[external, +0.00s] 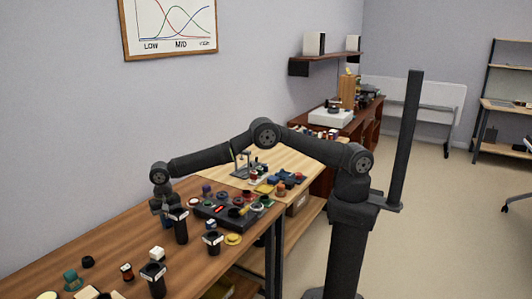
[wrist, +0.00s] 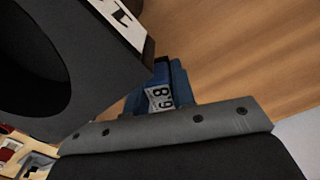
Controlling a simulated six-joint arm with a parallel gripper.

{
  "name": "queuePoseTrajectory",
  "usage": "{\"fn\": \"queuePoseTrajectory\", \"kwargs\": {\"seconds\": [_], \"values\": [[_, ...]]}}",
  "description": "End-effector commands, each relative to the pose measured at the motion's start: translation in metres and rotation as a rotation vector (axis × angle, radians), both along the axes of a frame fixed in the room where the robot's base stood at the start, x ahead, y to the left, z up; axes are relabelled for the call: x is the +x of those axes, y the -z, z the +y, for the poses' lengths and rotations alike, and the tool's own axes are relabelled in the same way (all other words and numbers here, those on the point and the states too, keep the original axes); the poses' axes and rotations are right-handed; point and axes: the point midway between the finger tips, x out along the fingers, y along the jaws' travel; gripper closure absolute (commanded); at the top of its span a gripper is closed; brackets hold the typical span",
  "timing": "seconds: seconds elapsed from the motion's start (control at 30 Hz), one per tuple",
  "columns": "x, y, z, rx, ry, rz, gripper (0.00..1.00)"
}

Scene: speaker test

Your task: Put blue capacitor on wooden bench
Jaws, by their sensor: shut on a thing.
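My gripper (external: 161,208) is at the left end of my arm, low over the wooden bench (external: 115,233). In the wrist view a blue capacitor (wrist: 177,80) with a white number label sits at the grey edge of my gripper, which is shut on it. Wood grain shows beyond the capacitor. The gripper hides part of it, and I cannot tell whether it touches the bench. In the external view the capacitor is too small and covered to make out clearly.
A black cup (external: 181,231) with a white label stands close beside my gripper and looms large in the wrist view (wrist: 75,60). More black cups (external: 153,281) (external: 213,244) and a black tray (external: 215,216) crowd the bench. Bare wood lies toward the left.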

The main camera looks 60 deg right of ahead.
Motion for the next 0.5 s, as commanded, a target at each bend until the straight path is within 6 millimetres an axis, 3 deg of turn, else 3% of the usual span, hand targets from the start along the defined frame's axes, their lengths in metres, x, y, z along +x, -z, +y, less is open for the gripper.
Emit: {"fn": "queuePoseTrajectory", "kwargs": {"seconds": [0.1,0.47,0.5], "values": [[0.000,0.015,0.000,-0.001,0.000,0.001,1.00],[0.000,0.020,0.000,0.000,-0.001,0.000,1.00],[0.000,0.020,0.000,0.000,-0.001,0.000,0.73]]}}
